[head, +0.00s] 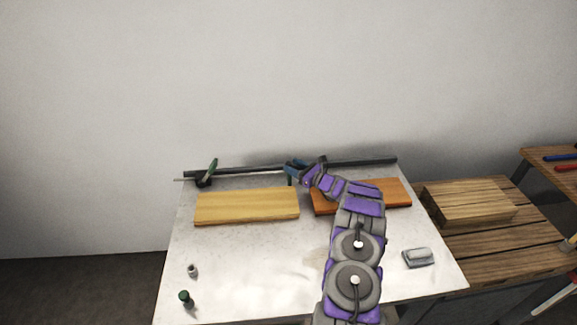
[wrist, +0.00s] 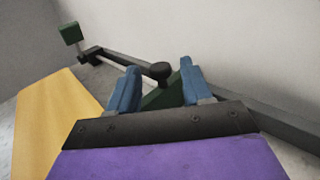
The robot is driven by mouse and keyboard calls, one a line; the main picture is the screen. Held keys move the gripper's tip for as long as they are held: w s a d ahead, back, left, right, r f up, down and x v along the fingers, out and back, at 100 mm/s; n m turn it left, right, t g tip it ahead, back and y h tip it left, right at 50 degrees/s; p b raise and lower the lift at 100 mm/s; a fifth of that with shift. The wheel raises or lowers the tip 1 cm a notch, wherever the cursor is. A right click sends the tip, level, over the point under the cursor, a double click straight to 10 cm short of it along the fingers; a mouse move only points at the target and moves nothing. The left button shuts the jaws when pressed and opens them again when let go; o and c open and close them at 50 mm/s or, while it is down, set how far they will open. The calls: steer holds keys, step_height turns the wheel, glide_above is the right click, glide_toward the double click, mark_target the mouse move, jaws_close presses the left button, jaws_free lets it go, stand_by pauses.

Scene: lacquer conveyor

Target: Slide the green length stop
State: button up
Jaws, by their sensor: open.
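A dark rail (head: 250,170) runs along the back edge of the white table. My gripper (head: 294,168) is over the middle of this rail, its blue fingers open. In the wrist view, a green piece, apparently the length stop (wrist: 164,97), sits between the open fingers (wrist: 160,82), with a black knob (wrist: 159,71) at its top. I cannot tell whether the fingers touch it; its lower part is hidden by the gripper. Another green part (head: 211,168) stands tilted on a black base at the rail's left end; it also shows in the wrist view (wrist: 70,33).
A yellow board (head: 247,205) lies in front of the rail, left of my arm; an orange board (head: 388,193) lies partly behind it. A wooden block (head: 465,203) lies on the right bench.

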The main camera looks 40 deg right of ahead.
mark_target(289, 163)
steer(key=shift+x, duration=1.6)
steer(key=shift+c, duration=0.4)
jaws_close()
